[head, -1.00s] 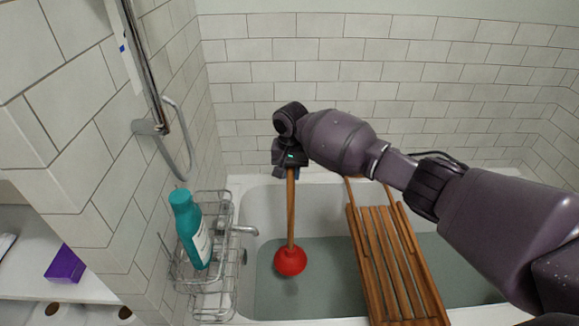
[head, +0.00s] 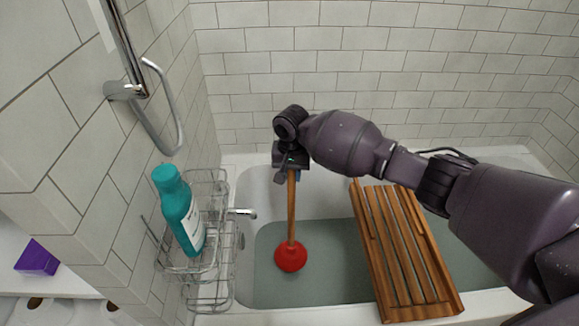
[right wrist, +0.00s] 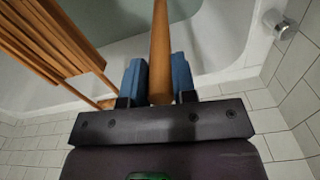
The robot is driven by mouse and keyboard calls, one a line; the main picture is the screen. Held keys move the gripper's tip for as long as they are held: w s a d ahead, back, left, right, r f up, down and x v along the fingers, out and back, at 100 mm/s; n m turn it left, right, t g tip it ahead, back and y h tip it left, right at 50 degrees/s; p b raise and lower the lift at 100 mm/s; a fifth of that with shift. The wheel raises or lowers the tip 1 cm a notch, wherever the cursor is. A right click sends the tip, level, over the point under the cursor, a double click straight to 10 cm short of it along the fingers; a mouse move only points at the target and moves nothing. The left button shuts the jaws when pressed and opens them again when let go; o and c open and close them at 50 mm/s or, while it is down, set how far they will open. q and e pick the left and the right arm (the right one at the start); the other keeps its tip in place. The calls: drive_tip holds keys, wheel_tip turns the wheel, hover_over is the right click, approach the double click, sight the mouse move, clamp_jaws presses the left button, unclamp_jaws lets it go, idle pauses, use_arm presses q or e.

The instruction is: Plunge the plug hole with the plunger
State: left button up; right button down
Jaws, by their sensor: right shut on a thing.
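The plunger has a wooden handle (head: 291,215) and a red rubber cup (head: 290,256). It hangs nearly upright over the tub's water, cup down. My right gripper (head: 293,174) is shut on the top of the handle. In the right wrist view the handle (right wrist: 160,50) runs between the blue finger pads of my right gripper (right wrist: 159,80). The bathtub (head: 262,185) holds grey-green water (head: 335,270). I cannot tell whether the cup touches the water or the tub floor. The plug hole cannot be made out. My left gripper is not in view.
A wooden slatted bath rack (head: 405,250) lies across the tub to the right of the plunger. A wire caddy (head: 215,265) with a teal bottle (head: 178,210) stands at the left, by the faucet (head: 242,212). Tiled walls close the left and back.

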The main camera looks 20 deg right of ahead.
sight(291, 204)
use_arm(q)
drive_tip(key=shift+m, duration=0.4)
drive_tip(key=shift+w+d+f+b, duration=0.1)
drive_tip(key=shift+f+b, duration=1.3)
drive_tip(key=shift+b, duration=0.5)
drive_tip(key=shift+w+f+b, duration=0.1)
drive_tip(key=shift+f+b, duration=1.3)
drive_tip(key=shift+b, duration=0.5)
use_arm(e)
drive_tip(key=shift+f, duration=6.75)
drive_tip(key=c, duration=1.6)
unclamp_jaws()
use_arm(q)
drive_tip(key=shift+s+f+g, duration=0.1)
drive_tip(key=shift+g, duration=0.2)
use_arm(e)
clamp_jaws()
